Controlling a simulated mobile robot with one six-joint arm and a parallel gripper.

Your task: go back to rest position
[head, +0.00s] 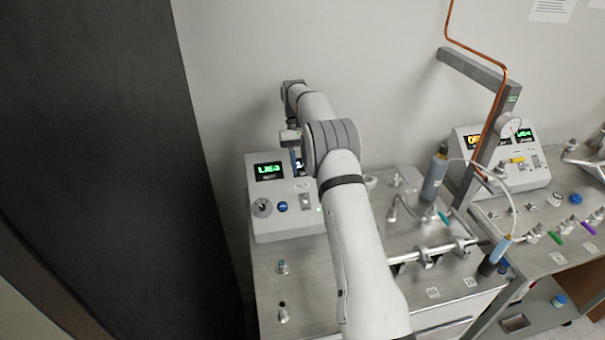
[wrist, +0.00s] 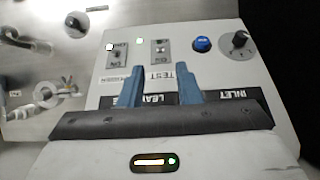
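My gripper (wrist: 157,84) shows in the wrist view with its two blue fingers apart and nothing held between them. They are in front of the panel of a light grey control box (wrist: 228,78), and whether they touch it cannot be told. In the head view my gripper (head: 296,160) is partly hidden behind my arm, at the right side of the same box (head: 285,222) with a green display. My arm reaches forward and is bent over the bench. No rest position is marked in either view.
The box panel has a blue button (wrist: 202,44), a black knob (wrist: 240,41) and toggle switches. A grey-blue cylinder (head: 434,174), a metal pipe rail (head: 435,249) and a post with copper tubing (head: 490,130) stand right of my arm. A dark panel (head: 100,150) is at left.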

